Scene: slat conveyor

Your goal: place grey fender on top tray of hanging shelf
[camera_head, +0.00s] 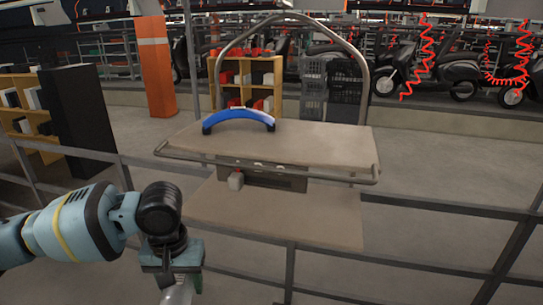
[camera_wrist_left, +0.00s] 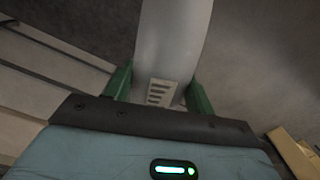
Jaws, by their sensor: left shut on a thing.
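My left gripper (camera_head: 182,280) is low in the head view, in front of the hanging shelf and below its top tray. In the left wrist view its green fingers (camera_wrist_left: 160,88) are shut on the grey fender (camera_wrist_left: 176,35), a smooth curved piece. Only a small part of the fender (camera_head: 178,294) shows at the bottom edge of the head view. The hanging shelf has a beige top tray (camera_head: 310,143) and a lower tray (camera_head: 275,212) under a bent tube frame (camera_head: 365,80). A blue fender (camera_head: 240,118) lies on the top tray's left part. My right gripper is out of view.
A small grey block-like part (camera_head: 236,180) is at the shelf's middle. An orange post (camera_head: 155,65) and a black cabinet (camera_head: 85,120) stand at left. The top tray's middle and right are clear.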

